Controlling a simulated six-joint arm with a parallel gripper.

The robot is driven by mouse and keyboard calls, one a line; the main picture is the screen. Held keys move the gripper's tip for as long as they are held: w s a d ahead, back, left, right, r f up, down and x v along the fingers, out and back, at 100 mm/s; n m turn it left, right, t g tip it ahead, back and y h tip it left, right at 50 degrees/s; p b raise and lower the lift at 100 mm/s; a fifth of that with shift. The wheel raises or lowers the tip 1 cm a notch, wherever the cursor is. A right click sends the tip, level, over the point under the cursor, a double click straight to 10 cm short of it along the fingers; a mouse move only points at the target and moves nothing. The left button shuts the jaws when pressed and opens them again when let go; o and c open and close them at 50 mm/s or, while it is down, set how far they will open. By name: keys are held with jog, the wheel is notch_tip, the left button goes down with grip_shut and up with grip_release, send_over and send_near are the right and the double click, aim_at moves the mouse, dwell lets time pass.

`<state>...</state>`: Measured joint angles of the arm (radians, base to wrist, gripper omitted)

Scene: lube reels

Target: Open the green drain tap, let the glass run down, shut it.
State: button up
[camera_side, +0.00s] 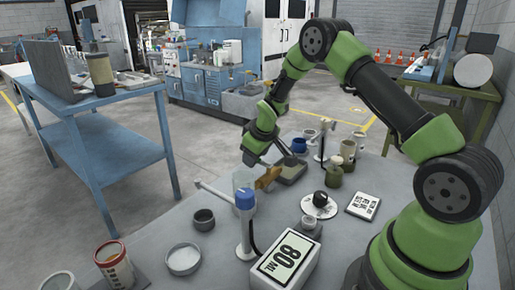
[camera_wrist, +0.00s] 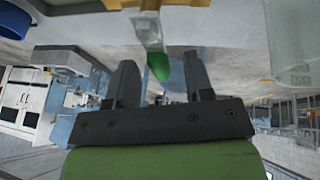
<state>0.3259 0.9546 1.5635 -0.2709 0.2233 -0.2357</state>
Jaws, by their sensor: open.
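The green drain tap (camera_wrist: 158,66) shows in the wrist view as a small green piece under a pale fitting, between my finger tips and slightly beyond them. My gripper (camera_wrist: 158,72) is open, one dark finger on each side of the tap; I cannot tell whether either touches it. In the side view my gripper (camera_side: 267,164) is low over the table, beside a clear glass vessel (camera_side: 243,181) and a brass-coloured part (camera_side: 268,178). The tap cannot be made out in the side view. A clear vessel also shows at the upper right of the wrist view (camera_wrist: 296,40).
The table's left-middle is fairly clear.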

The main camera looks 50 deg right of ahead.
jog(key=v, duration=0.9)
jog(key=shift+s+r, duration=0.15)
jog(key=shift+r, duration=0.05)
jog(key=shift+a, duration=0.1)
jog(key=s+a+r+m+t+y, duration=0.1)
jog(key=s+a+r, duration=0.3)
jog(key=r, duration=0.2)
jog(key=s+a+r+m, duration=0.1)
jog(key=s+a+r, duration=0.3)
jog(key=s+r, duration=0.15)
jog(key=s+a+r+m+t+y, duration=0.1)
jog(key=s+a+r+m+y, duration=0.1)
jog(key=s+a, duration=0.5)
jog(key=s+r+y, duration=0.1)
jog(key=s, duration=0.5)
jog(key=shift+a+m+t, duration=0.3)
jog(key=shift+s, duration=0.1)
jog(key=shift+c, duration=0.2)
